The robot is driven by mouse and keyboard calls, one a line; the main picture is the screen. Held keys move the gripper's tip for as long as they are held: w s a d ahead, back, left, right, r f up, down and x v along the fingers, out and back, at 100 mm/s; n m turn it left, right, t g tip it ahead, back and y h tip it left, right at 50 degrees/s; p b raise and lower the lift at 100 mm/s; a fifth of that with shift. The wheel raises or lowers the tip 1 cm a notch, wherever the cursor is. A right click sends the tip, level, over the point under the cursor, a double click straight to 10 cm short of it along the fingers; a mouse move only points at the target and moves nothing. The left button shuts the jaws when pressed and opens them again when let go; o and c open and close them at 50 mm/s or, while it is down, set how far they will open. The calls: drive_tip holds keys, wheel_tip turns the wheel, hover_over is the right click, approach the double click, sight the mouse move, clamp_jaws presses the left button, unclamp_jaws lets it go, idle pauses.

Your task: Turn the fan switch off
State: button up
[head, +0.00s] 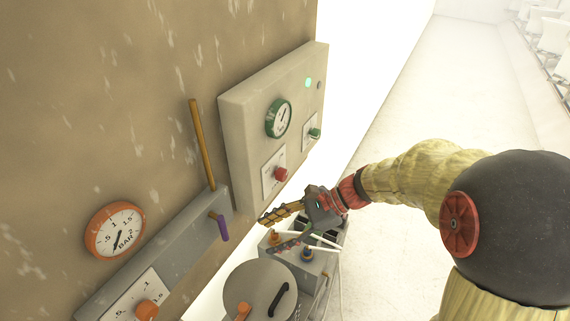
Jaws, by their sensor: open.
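No control carries a label that I can read as the fan switch, so I cannot tell which one it is. A lever with a purple handle (222,229) sticks out of a grey wall box (170,258), left of my gripper. A red knob (281,174) and a green knob (314,133) sit on white plates on a beige wall panel (240,130). My gripper (270,232) is open and looks empty, with its fingers pointing left, below the panel in the picture. It appears over a grey box (297,262) with an orange knob (275,238) and a blue knob (307,254).
An orange-rimmed gauge (115,230), a brown rod (202,145) and an orange dial knob (147,309) are at left. The panel bears a green gauge (278,118) and a lit green lamp (308,83). A round lid (262,286) stands below. Pale floor (400,110) is open behind.

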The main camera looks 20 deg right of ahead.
drive_tip(key=w+d+m+t+y+p, duration=0.3)
drive_tip(key=w+d+m+t+p, duration=0.15)
drive_tip(key=w+m, duration=0.5)
drive_tip(key=m+t+h+p, duration=0.1)
drive_tip(key=m+t+p, duration=0.2)
drive_tip(key=m+t, duration=0.5)
approach(285, 176)
drive_tip(key=w+a+g, duration=0.1)
drive_tip(key=w+g, duration=0.1)
drive_tip(key=w, duration=0.1)
drive_tip(key=shift+m+t, duration=0.25)
drive_tip(key=shift+m, duration=0.1)
drive_tip(key=x, duration=0.7)
drive_tip(key=shift+s+a+r, duration=0.2)
drive_tip(key=shift+a+r, duration=0.1)
drive_tip(key=shift+c, duration=0.4)
drive_tip(key=c, duration=1.1)
